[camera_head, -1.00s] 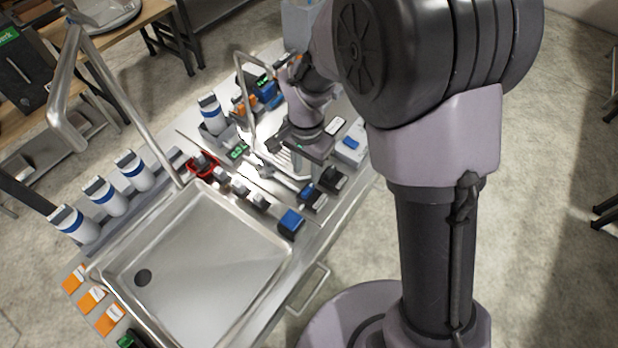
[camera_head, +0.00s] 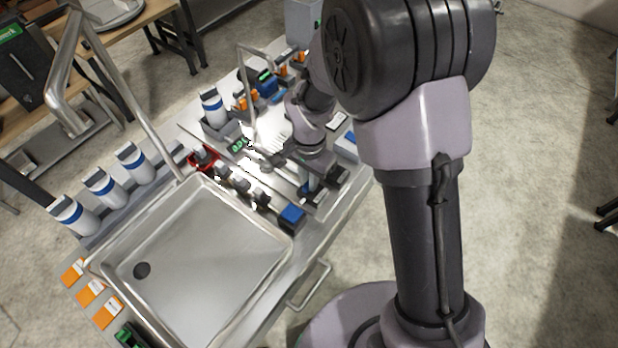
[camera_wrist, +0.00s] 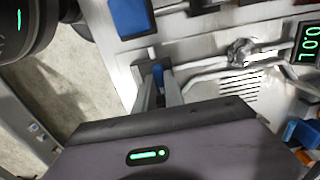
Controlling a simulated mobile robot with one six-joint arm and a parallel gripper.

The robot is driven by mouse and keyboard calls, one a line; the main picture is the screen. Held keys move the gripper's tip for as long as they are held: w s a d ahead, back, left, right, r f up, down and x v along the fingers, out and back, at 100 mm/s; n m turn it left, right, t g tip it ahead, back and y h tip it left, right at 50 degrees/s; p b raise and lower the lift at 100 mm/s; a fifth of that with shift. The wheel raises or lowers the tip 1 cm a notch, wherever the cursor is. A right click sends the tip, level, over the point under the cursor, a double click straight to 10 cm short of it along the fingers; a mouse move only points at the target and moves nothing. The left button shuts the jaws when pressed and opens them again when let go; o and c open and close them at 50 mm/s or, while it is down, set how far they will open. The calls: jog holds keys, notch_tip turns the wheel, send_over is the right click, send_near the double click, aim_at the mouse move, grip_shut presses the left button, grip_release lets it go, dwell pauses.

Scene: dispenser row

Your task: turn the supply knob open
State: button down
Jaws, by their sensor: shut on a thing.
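My gripper (camera_wrist: 160,88) points down over the steel counter. In the wrist view its two narrow fingers are shut on a small blue piece (camera_wrist: 158,73) at the near end of the steel pipes. This looks like the supply knob, but the fingers cover most of it, so its turn angle cannot be told. A metal fitting (camera_wrist: 240,51) sits on the piping to the right. The display (camera_wrist: 307,42) reads 0.0 L; it also shows in the head view (camera_head: 238,145). In the head view my gripper (camera_head: 307,184) is partly hidden by my wrist.
A blue-topped block (camera_head: 292,215) stands close to my gripper, beside the sink (camera_head: 205,260). A dark block (camera_head: 337,175) is on the other side. A tall curved tap (camera_head: 250,95), a white bottle (camera_head: 213,108) and a red holder (camera_head: 203,160) stand farther back.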

jog(key=n, duration=0.5)
jog(key=n+p, duration=0.1)
jog(key=n, duration=0.7)
jog(key=shift+r+n+p, duration=0.1)
jog(key=shift+n+p, duration=0.7)
jog(key=shift+n, duration=1.6)
jog(key=c, duration=1.4)
grip_release()
jog(key=shift+c, duration=0.2)
